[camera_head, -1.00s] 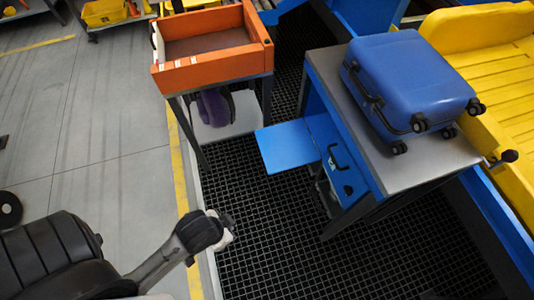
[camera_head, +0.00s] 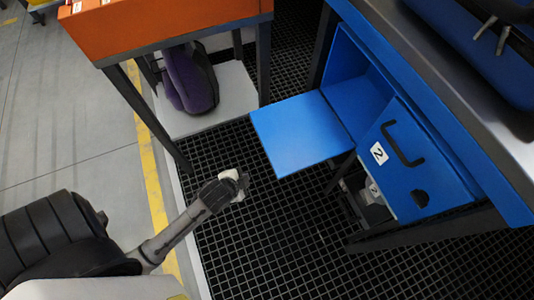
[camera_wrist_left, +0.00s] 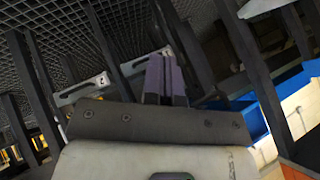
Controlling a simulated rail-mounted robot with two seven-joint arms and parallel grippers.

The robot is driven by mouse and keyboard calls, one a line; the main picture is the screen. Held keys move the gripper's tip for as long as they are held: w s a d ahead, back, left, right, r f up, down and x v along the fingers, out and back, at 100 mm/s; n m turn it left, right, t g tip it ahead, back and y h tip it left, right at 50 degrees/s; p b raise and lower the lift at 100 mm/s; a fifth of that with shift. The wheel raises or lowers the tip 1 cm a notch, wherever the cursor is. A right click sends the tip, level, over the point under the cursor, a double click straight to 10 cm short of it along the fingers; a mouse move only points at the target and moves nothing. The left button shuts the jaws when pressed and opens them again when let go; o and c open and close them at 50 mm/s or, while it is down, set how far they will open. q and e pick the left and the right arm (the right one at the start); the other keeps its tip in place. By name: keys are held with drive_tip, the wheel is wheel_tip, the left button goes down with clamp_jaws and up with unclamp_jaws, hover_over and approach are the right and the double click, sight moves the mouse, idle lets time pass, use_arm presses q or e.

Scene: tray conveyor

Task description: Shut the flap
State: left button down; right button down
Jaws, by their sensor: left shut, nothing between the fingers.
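The blue flap (camera_head: 300,132) stands open, sticking out roughly level to the left from an open compartment of the blue cabinet (camera_head: 362,62). Beside the compartment is a blue front with a dark handle and a label "2" (camera_head: 379,153). My left gripper (camera_head: 243,184) is shut and empty, left of and nearer than the flap, with a visible gap between them. Its closed fingers (camera_wrist_left: 166,76) show in the left wrist view. The flap cannot be made out for certain there. My right gripper is not in view.
An orange tray (camera_head: 160,32) sits on a dark-legged stand at the upper left. A purple bag (camera_head: 190,80) rests on its lower shelf (camera_head: 235,90). A blue suitcase (camera_head: 480,55) lies on the cabinet top. The dark grating (camera_head: 270,235) before the flap is clear.

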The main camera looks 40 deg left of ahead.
use_arm(q)
drive_tip(key=w+a+f+m+t+h, duration=0.1)
drive_tip(key=w+a+f+m+t, duration=0.2)
drive_tip(key=w+a+m+t, duration=0.5)
drive_tip(key=w+a+f+m+t+h, duration=0.1)
drive_tip(key=w+a+f+m+t, duration=0.15)
drive_tip(key=m, duration=1.05)
drive_tip(key=s+d+m+t+h, duration=0.4)
drive_tip(key=s+d+m+h, duration=0.1)
drive_tip(key=m+h, duration=0.6)
drive_tip(key=w+d+r+m+y, duration=0.1)
drive_tip(key=w+d+r, duration=0.2)
drive_tip(key=w+r, duration=0.4)
drive_tip(key=shift+w+d+r+m, duration=0.4)
drive_tip(key=shift+r, duration=0.55)
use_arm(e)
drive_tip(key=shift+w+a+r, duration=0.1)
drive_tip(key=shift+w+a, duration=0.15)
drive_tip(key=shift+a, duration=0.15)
